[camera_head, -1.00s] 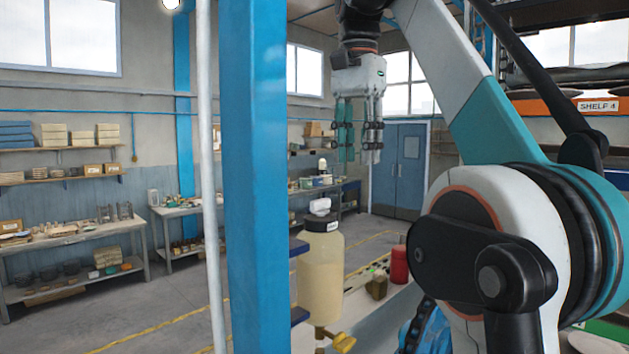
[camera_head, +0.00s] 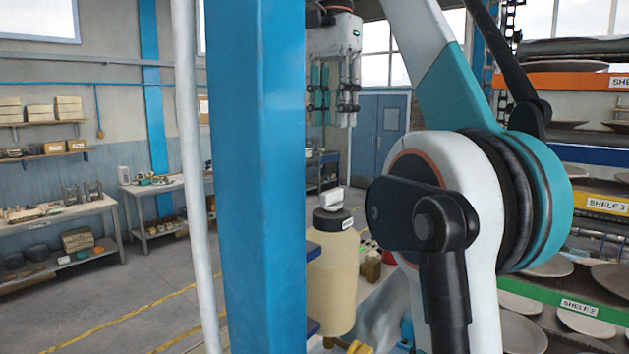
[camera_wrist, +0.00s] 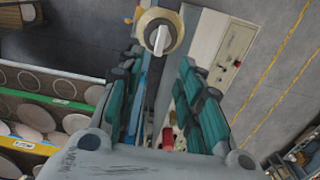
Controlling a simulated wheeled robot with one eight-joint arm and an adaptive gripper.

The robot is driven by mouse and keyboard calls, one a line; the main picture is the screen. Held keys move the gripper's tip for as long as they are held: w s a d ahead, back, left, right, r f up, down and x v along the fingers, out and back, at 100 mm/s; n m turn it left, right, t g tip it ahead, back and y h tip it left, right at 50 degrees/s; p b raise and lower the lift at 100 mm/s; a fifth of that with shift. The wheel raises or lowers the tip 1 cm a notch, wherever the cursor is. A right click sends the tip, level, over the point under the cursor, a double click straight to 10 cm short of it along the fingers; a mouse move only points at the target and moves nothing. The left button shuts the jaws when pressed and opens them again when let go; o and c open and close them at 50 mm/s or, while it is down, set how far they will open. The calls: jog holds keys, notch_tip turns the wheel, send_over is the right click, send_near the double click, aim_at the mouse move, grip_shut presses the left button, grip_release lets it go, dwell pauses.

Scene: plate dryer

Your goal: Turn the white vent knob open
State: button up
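The white vent knob (camera_head: 333,199) sits on the dark cap (camera_head: 332,219) of a cream-coloured container (camera_head: 333,285), just right of the blue post. In the wrist view the knob (camera_wrist: 159,38) shows from above, a pale handle upright in the picture, on the container's round top. My gripper (camera_head: 333,122) points down, higher in the head view than the knob and apart from it. In the wrist view its two teal-padded fingers (camera_wrist: 162,62) are spread, with nothing between them. The knob lies beyond the fingertips, roughly in line with the gap.
A blue post (camera_head: 262,180) and a white pipe (camera_head: 190,180) stand left of the container. A rack with plates (camera_head: 610,277) stands at the right. A red item (camera_wrist: 168,138) and a pale bench top (camera_wrist: 222,50) show in the wrist view. Open floor lies left.

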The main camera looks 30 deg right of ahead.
aim_at(332, 191)
notch_tip(332, 191, down, 14)
jog(key=shift+r+b, duration=0.2)
jog(key=shift+b, duration=1)
grip_shut()
